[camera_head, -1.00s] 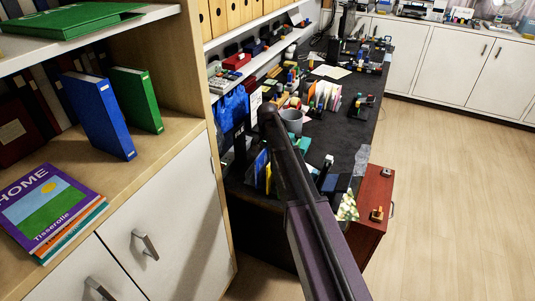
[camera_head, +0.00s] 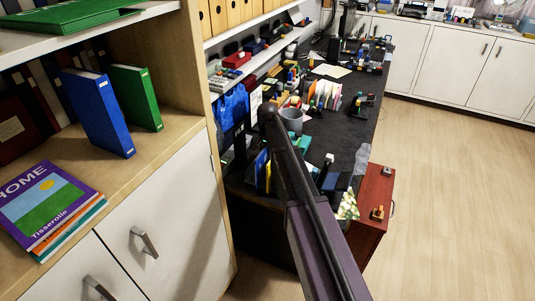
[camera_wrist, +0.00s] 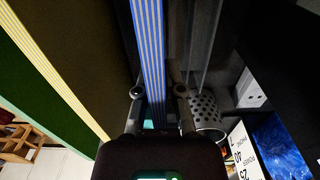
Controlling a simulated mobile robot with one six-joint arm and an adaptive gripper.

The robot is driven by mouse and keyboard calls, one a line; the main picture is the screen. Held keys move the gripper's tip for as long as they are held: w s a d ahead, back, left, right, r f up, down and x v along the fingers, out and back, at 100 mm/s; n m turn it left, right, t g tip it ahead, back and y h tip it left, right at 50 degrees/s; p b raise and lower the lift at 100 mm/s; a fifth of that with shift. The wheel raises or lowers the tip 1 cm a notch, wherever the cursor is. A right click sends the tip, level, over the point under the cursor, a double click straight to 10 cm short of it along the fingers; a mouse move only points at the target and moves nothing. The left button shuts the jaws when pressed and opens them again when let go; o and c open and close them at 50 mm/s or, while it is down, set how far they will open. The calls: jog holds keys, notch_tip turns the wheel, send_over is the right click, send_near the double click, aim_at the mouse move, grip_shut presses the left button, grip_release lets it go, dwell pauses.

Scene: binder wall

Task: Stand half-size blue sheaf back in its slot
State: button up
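In the wrist view a blue, white-striped sheaf edge (camera_wrist: 153,60) runs down between the two fingers of my gripper (camera_wrist: 160,93). The left finger lies close beside it. A narrow dark strip shows towards the right finger, and I cannot tell whether either finger presses on it. In the head view my gripper is hidden. A blue binder (camera_head: 98,115) stands on the wooden shelf at the left, beside a green binder (camera_head: 137,98). I cannot tell which blue piece is the half-size sheaf. No empty slot can be made out for certain.
The wooden shelf (camera_head: 180,130) holds dark binders and a stack of books (camera_head: 50,208). The dark desk (camera_head: 345,145) is crowded, with a grey cup (camera_head: 291,121); a perforated cup (camera_wrist: 207,115) is close right of my fingers. Floor at right is clear.

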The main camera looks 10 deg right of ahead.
jog(key=o, duration=0.5)
jog(key=shift+r, duration=0.15)
notch_tip(320, 180, up, 11)
jog(key=p, duration=1.1)
dwell(1.0)
jog(key=s+n, duration=0.2)
jog(key=s, duration=0.7)
jog(key=s+n, duration=0.2)
jog(key=s, duration=0.8)
jog(key=s+n, duration=0.3)
jog(key=s, duration=0.7)
jog(key=shift+d, duration=0.3)
